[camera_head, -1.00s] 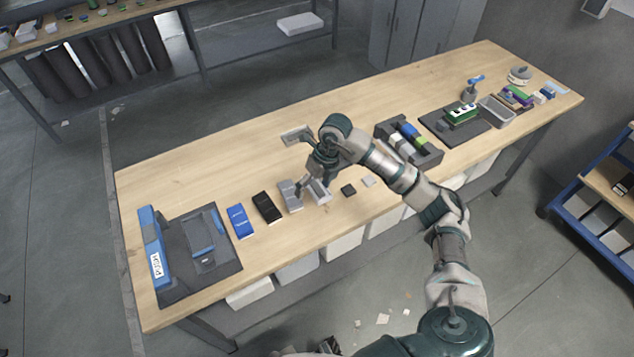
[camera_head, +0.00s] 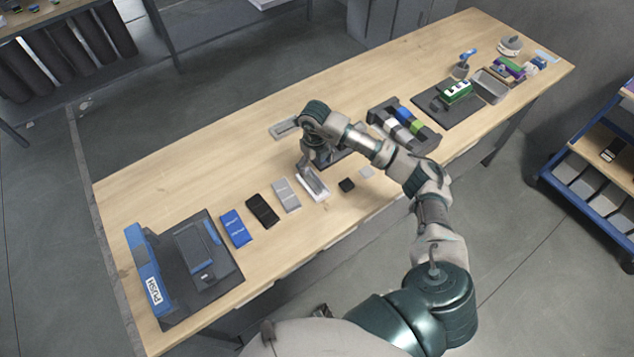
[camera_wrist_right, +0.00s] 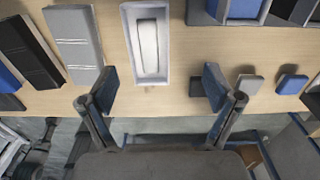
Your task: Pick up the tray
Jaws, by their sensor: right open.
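A small pale rectangular tray (camera_head: 313,185) lies on the wooden table, in front of my right gripper (camera_head: 320,164). In the right wrist view the tray (camera_wrist_right: 128,45) has raised walls and a whitish oblong recess or piece in its middle. My right gripper (camera_wrist_right: 158,86) is open and empty there, its two dark fingertips spread wider than the tray. The tray's near end is just beyond the fingertips and they do not touch it. Part of the gripper is hidden by my wrist in the head view. My left gripper is not in view.
Left of the tray lie a grey block (camera_head: 286,195), a black block (camera_head: 262,211) and a blue block (camera_head: 236,229). A small black block (camera_head: 347,185) lies to its right. A dark organiser (camera_head: 428,140) stands farther right. The table's left back is clear.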

